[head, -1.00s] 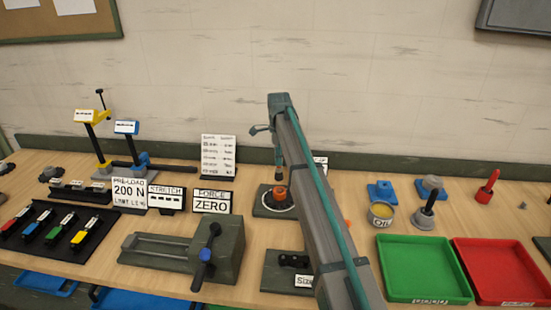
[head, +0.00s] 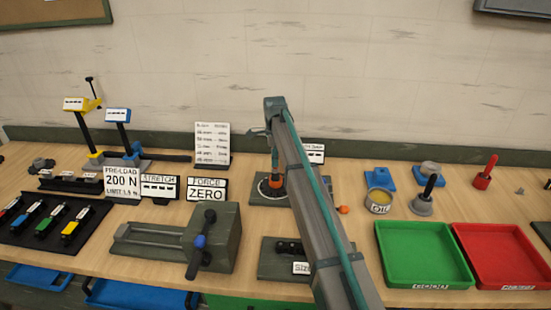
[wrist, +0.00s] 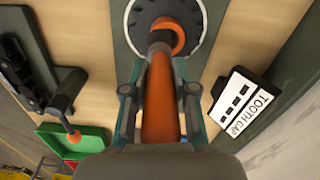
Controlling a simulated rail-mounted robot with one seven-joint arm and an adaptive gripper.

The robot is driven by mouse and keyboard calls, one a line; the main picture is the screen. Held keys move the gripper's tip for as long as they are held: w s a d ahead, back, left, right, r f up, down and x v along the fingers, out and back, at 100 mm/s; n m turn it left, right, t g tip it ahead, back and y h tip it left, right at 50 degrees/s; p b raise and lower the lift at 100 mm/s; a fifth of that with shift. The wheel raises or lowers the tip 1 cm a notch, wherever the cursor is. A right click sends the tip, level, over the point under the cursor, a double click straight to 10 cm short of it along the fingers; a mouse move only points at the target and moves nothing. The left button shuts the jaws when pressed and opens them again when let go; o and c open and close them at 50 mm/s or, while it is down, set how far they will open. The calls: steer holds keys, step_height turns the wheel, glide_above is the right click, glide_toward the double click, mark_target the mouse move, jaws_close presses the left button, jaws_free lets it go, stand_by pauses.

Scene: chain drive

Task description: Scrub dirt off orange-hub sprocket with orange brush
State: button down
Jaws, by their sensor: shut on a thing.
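In the wrist view my gripper (wrist: 160,92) is shut on the orange handle of the brush (wrist: 160,115), with a finger on each side.
A green vise (head: 222,240) stands left of my arm. Green (head: 425,285) and red (head: 505,283) trays lie at the right. A small orange-ended part (head: 343,209) sits just right of my arm.

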steer(key=shift+w+f, duration=0.2)
steer(key=shift+w, duration=0.4)
steer(key=shift+s+r, duration=0.1)
steer(key=shift+s, duration=0.9)
steer(key=shift+r+p, duration=1.85)
steer(key=shift+r, duration=2.2)
